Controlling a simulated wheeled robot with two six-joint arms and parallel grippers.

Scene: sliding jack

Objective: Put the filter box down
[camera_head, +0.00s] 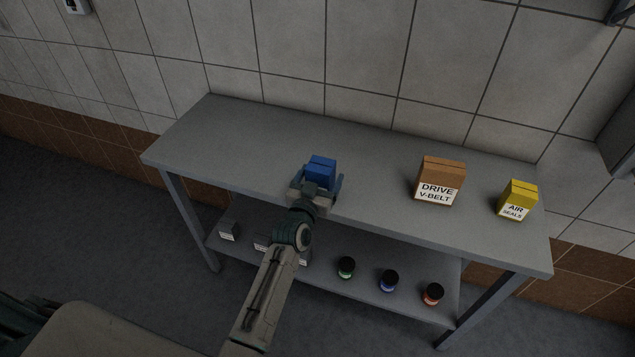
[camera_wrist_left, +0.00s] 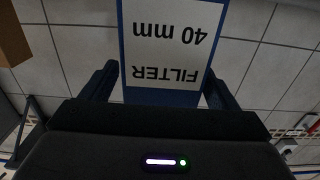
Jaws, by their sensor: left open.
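The filter box (camera_head: 321,166) is blue and shows on the grey table top (camera_head: 245,147), left of its middle. In the left wrist view its white label (camera_wrist_left: 167,45) reads "FILTER 40 mm" upside down. My left gripper (camera_head: 318,180) is open at the box's near side, with one finger on each side of the box. The gripper hides the box's lower front in the head view, so its contact with the table cannot be seen. My right gripper is not in view.
A brown drive V-belt box (camera_head: 440,180) and a yellow air seals box (camera_head: 518,200) stand further right. The table's left end is clear. Several jars, including a green one (camera_head: 346,267), and small grey boxes (camera_head: 229,231) are on the lower shelf. A tiled wall is behind.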

